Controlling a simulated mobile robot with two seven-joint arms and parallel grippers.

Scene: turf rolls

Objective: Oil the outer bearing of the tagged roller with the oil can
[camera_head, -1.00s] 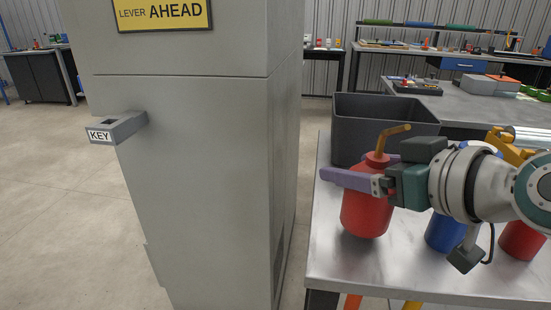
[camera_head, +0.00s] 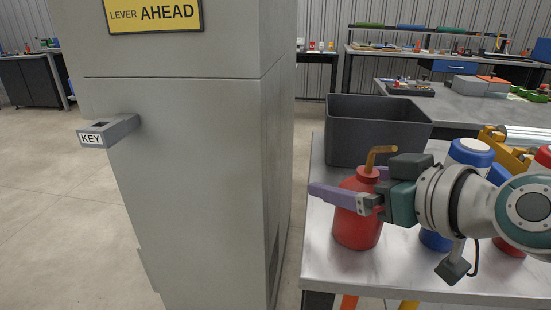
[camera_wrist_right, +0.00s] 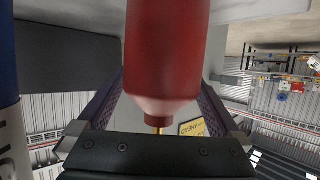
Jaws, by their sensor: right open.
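The red oil can (camera_head: 357,222) with its brownish-yellow spout (camera_head: 381,154) stands upright on the metal table near its left edge. My right gripper (camera_head: 347,184) is open around the upper part of the can, one purple finger on each side. In the right wrist view the can (camera_wrist_right: 165,50) lies between the two spread fingers (camera_wrist_right: 160,95), with its neck toward the palm. At the right edge a silver roller (camera_head: 527,134) shows partly, beside a yellow bracket (camera_head: 505,152). I see no tag on it, and its bearing cannot be made out. My left gripper is out of view.
A dark grey bin (camera_head: 376,130) stands right behind the can. A white and blue bottle (camera_head: 470,153) and a red one stand to the right, partly behind my arm. A tall grey cabinet (camera_head: 185,180) with a KEY bracket (camera_head: 108,131) rises on the left.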

